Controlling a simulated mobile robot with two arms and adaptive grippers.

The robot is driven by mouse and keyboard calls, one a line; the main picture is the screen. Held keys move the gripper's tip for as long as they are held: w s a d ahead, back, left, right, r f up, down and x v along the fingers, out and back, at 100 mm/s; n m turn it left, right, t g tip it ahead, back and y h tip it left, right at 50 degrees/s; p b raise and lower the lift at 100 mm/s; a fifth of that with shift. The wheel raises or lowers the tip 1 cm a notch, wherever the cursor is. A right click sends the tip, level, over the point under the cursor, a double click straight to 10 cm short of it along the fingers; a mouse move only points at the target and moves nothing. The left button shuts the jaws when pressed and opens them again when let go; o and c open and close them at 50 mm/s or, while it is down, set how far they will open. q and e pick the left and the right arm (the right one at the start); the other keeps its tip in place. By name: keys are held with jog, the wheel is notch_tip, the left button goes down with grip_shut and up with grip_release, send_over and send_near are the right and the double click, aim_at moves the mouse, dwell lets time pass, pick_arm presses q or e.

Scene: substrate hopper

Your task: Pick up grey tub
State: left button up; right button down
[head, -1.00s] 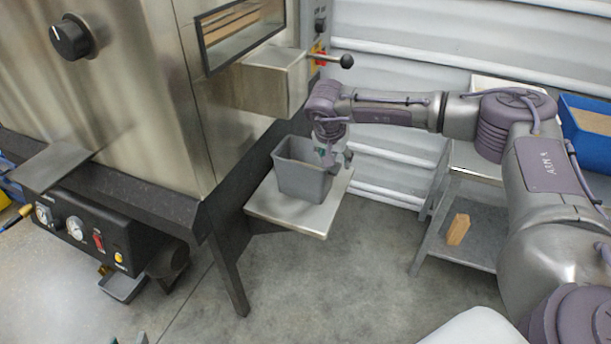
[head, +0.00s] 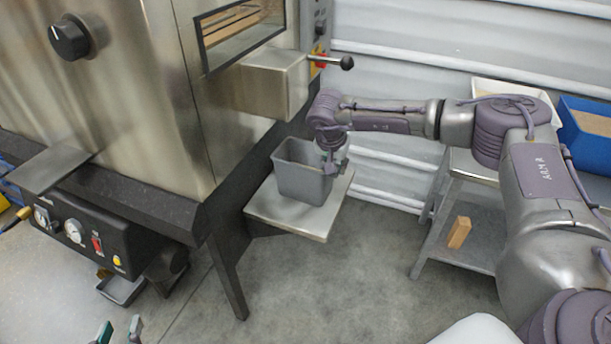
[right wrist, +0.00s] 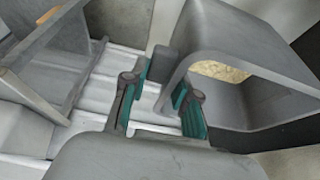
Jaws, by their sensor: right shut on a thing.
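The grey tub (head: 300,182) stands upright on the small metal shelf (head: 290,222) below the hopper's spout. My right gripper (head: 334,166) is at the tub's right rim, shut on its wall. In the right wrist view the tub (right wrist: 255,95) fills the upper right, with its opening facing the camera and a tan grainy patch inside. The teal-padded fingers (right wrist: 163,95) are beside its edge there. My left gripper (head: 119,332) shows only its fingertips at the bottom edge of the head view, apart and empty.
The steel hopper (head: 150,90) fills the left, with a spout box (head: 272,85) and black-knobbed lever (head: 346,62) above the tub. A side table at right holds a white tray and blue bin (head: 585,125). A wooden block (head: 459,232) lies on its lower shelf.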

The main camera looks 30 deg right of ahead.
jog(key=shift+w+r, duration=0.1)
jog(key=shift+r, duration=0.1)
jog(key=shift+r, duration=0.25)
notch_tip(320, 180, up, 4)
jog(key=shift+f+p, duration=0.15)
jog(key=shift+p, duration=0.65)
pick_arm(q)
jog(key=s+a+f+g+y+p, duration=0.1)
jog(key=s+a+f+g, duration=0.1)
jog(key=s+f+g, duration=0.2)
jog(key=s+a+f+g+y+p, duration=0.1)
jog(key=s+a+f+g, duration=0.2)
jog(key=s, duration=0.7)
jog(key=f+g, duration=0.2)
jog(key=g, duration=0.1)
jog(key=shift+s+n+y, duration=0.15)
jog(key=shift+n+y, duration=0.15)
jog(key=shift+y, duration=0.1)
pick_arm(e)
jog(key=s+d+r, duration=0.6)
jog(key=s, duration=0.4)
jog(key=shift+r, duration=0.3)
pick_arm(q)
jog(key=shift+a, duration=0.1)
